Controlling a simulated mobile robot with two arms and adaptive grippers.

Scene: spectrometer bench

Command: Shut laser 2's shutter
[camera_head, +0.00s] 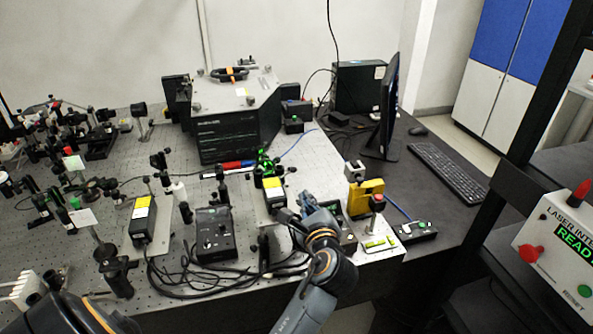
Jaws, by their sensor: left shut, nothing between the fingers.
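Two black laser heads with yellow labels stand on the optical bench: one at the left (144,220) and one nearer the middle (273,192). I cannot read which is laser 2, nor make out a shutter's position. Green light shows on small mounts (264,162) just behind the middle head. My left gripper (306,207) is shut and empty. In the picture it is just right of the middle head's front end; I cannot tell whether it touches anything. It and my wrist partly hide a dark box (346,238). My right gripper is not in view.
A black control box (215,236) with cables stands between the heads. A yellow device (366,197) and a small switch box (415,231) are right of my gripper. An interlock box (555,245) reading READY is at far right. Optics mounts crowd the left.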

